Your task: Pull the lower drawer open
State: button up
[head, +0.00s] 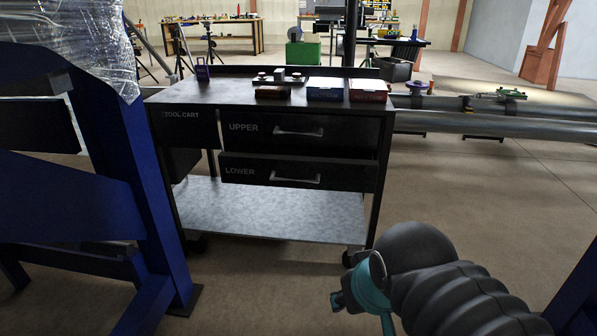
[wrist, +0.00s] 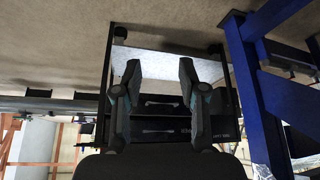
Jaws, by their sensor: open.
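The black tool cart (head: 190,150) stands ahead with two drawers. The lower drawer (head: 245,171), marked LOWER, has a pale bar handle (head: 295,178). My gripper is open and empty, pointing at the cart from some distance, apart from the handle. In the head view my arm is at lower right; the fingers are not clear there.
A bare grey shelf (head: 270,212) lies low in the cart. Small boxes, one blue (head: 325,94) and one red (head: 368,96), stand on its top. A blue frame (head: 150,170) rises close at left. Pipes (head: 490,122) lie behind at right. The floor before the cart is clear.

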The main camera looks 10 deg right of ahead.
aim_at(299, 181)
jog(key=w+d+r+n+t+h, duration=0.1)
jog(key=w+d+n+t, duration=0.15)
jog(key=w, duration=0.75)
jog(key=w+d+n+t, duration=0.2)
jog(key=w+d+n, duration=0.2)
jog(key=w, duration=0.6)
jog(key=w+d+r+n+t+h, duration=0.1)
jog(key=w+d+n+t, duration=0.15)
jog(key=w, duration=0.75)
jog(key=w+a+f+n+t+y+b, duration=0.1)
jog(key=w+a+f+n+t+y, duration=0.1)
jog(key=w+f+n+y, duration=1)
jog(key=w+a+h, duration=0.1)
jog(key=w+a, duration=0.1)
jog(key=w, duration=0.1)
jog(key=w+a, duration=0.2)
jog(key=w, duration=0.2)
jog(key=w+a+h, duration=0.1)
jog(key=w+a, duration=0.1)
jog(key=w, duration=0.2)
jog(key=shift+w+a+f+n+h+p, duration=0.1)
jog(key=shift+a+f+n+h+p, duration=0.05)
jog(key=shift+f+n+h+p, duration=0.2)
grip_shut()
